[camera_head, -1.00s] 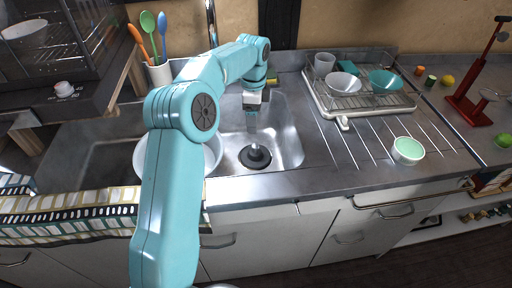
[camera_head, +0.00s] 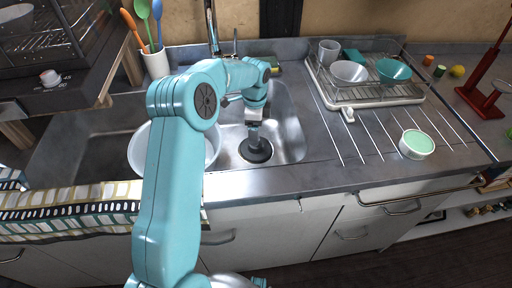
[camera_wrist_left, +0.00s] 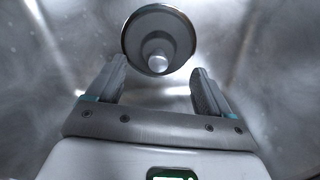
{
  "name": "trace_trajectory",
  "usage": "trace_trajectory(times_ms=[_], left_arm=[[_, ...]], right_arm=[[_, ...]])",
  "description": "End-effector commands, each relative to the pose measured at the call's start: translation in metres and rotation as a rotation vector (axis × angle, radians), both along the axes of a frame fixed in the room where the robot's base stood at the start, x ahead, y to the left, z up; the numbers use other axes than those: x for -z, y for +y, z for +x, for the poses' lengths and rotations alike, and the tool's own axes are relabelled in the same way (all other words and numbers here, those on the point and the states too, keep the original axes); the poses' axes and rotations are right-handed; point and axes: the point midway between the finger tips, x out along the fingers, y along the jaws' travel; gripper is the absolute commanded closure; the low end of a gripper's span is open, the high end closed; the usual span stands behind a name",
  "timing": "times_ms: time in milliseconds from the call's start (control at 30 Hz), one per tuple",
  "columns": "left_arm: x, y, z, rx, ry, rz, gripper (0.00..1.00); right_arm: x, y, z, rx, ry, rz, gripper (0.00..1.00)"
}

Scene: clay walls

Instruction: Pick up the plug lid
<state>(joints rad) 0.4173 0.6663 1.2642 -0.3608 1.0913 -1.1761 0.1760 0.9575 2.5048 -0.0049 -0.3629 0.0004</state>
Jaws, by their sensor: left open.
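The plug lid (camera_head: 256,153) is a dark round disc with a lighter rim at the bottom of the metal sink basin. In the left wrist view the plug lid (camera_wrist_left: 158,38) shows as a round disc with a pale knob in its middle. My left gripper (camera_head: 254,140) reaches down into the basin above the lid. In the left wrist view my left gripper (camera_wrist_left: 158,85) is open, its two fingers apart on either side below the knob, with nothing between them. My right gripper is not in view.
A white bowl (camera_head: 140,160) stands in the sink left of my arm. The basin wall (camera_head: 291,125) rises right of the gripper. A drying rack (camera_head: 385,98) with bowls and a mint-topped bowl (camera_head: 417,144) are on the counter at right. A utensil cup (camera_head: 156,64) stands behind.

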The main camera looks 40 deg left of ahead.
Motion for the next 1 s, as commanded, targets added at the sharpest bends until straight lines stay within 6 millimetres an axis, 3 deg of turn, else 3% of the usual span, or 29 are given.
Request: trace_trajectory(times_ms=[300, 600, 667, 800, 1000], left_arm=[[0.046, -0.001, 0.0, 0.0, 0.002, 0.0, 0.2], [0.052, 0.0, 0.0, 0.0, 0.0, 0.0, 0.2], [0.051, 0.0, 0.0, 0.0, 0.0, 0.0, 0.36], [0.051, 0.0, 0.0, 0.0, 0.001, -0.001, 0.81], [0.051, 0.0, 0.001, 0.0, 0.0, 0.0, 0.82]], right_arm=[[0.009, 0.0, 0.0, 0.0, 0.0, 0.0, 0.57], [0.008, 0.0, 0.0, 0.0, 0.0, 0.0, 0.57], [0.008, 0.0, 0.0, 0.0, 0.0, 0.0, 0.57], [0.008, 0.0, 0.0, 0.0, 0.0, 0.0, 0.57], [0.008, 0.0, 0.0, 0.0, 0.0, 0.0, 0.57]])
